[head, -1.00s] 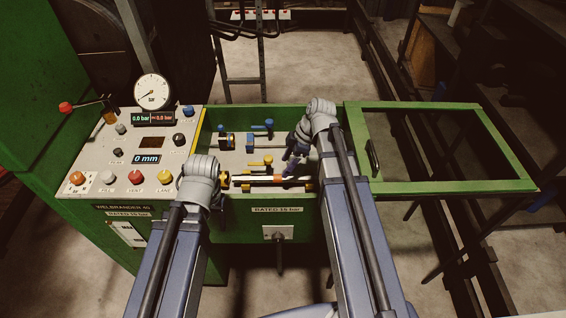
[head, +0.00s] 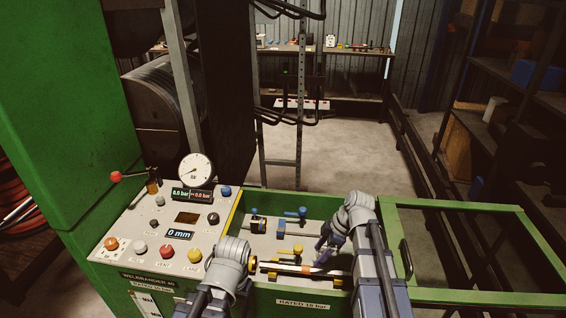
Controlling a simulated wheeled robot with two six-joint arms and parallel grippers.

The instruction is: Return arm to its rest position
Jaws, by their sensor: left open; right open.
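My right gripper (head: 325,243) is small and dark below its grey wrist, over the right part of the green machine's tray (head: 274,230). It is open, close to a hose (head: 285,267) with an orange band that lies along the tray's front on yellow supports. I cannot tell whether it touches the hose. My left gripper (head: 250,265) is at the tray's front left corner, beside the hose's left end. Its fingers are mostly hidden behind its grey wrist. Both forearms come up from the bottom edge.
The control panel (head: 150,228) left of the tray has several buttons, a round gauge (head: 195,169) and a display reading 0 mm. The green framed guard (head: 470,296) stands open at the right. Blue-handled clamps (head: 291,213) sit in the tray. Shelves stand at far right; open floor lies behind.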

